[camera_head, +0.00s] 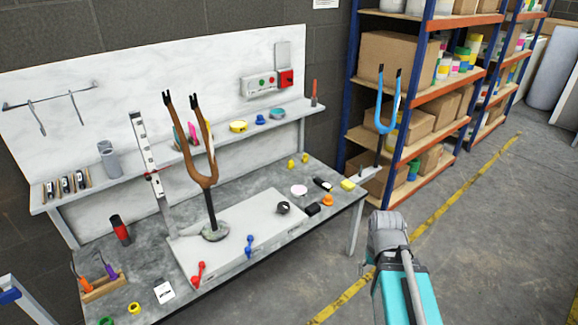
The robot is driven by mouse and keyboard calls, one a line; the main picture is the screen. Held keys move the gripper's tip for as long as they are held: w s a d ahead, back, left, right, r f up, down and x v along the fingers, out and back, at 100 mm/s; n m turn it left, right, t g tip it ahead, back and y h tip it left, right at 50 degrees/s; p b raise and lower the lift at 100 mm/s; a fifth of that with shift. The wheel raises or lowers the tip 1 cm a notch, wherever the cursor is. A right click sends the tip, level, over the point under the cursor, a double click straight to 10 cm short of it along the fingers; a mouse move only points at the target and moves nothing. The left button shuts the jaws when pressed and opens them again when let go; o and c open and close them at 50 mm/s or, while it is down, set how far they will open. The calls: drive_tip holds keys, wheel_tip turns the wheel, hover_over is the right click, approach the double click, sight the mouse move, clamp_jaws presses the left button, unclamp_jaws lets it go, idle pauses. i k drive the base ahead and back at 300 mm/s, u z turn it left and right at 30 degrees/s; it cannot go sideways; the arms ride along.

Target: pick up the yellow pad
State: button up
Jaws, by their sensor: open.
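A small yellow block, which looks like the yellow pad (348,185), lies near the right end of the grey workbench top (325,208). Nothing covers it. A teal and grey part of my arm shows at the lower right, apart from the bench. My gripper itself cannot be made out in this view.
Near the pad are a dark object (323,184), an orange knob (327,200) and a black block (312,209). A blue fork (386,118) stands on a post just right of the pad. A brown fork (200,165) stands mid-bench. Shelving (430,100) is behind; the right floor is clear.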

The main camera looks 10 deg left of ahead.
sight(348, 186)
drive_tip(key=z, duration=0.55)
drive_tip(key=i, duration=1.85)
drive_tip(key=u, duration=0.35)
